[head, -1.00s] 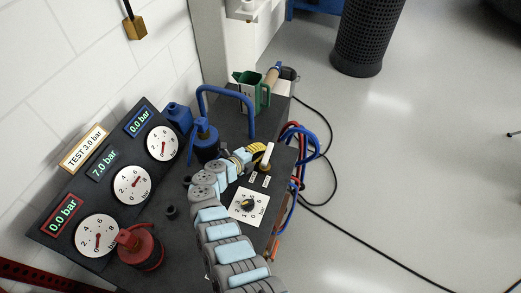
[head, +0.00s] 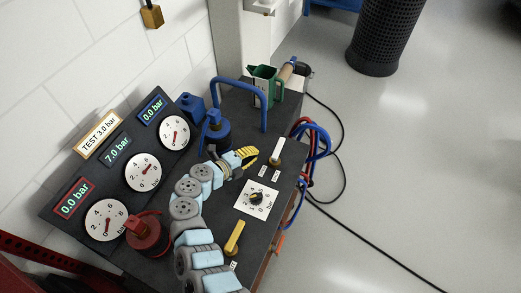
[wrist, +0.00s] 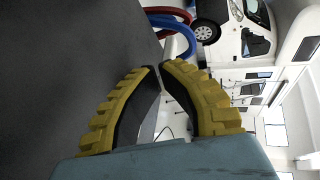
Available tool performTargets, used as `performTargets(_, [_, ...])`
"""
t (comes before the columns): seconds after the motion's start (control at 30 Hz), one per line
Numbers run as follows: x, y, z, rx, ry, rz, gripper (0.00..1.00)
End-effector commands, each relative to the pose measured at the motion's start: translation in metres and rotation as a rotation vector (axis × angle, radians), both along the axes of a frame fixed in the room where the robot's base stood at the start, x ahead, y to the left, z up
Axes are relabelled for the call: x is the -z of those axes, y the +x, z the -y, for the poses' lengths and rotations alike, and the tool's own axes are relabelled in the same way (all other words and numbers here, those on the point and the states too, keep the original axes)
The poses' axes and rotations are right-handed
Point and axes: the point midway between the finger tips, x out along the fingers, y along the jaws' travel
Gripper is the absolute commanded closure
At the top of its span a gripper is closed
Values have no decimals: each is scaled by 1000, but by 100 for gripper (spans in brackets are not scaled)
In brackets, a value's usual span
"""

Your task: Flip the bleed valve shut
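A white lever (head: 278,150) on a brass base stands tilted slightly right near the panel's right edge in the head view. A yellow lever (head: 235,237) lies aslant nearer the front edge. I cannot read the small labels, so which lever is the bleed valve is not clear. My gripper (head: 253,153), with yellow ribbed fingers, is just left of the white lever and apart from it. In the wrist view the tips of my gripper (wrist: 155,70) meet or nearly meet, with no held object visible. The white lever is not clearly seen there.
A blue knob valve (head: 216,132) and blue handle (head: 264,112) stand behind my gripper. Red and blue hoses (head: 320,140) hang at the right.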

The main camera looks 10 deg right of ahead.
Motion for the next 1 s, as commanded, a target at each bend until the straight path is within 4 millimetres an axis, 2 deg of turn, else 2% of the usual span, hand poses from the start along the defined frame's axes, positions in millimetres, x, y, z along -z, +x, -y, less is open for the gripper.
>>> performTargets(0.1, [-3,-6,-11,-2,-1,-1,100])
performTargets(0.3, [-6,-12,-20,0,1,-1,100])
performTargets(0.87, [-7,-12,-20,0,0,-1,100])
performTargets(1.0, [-12,-20,-13,11,-40,-4,100])
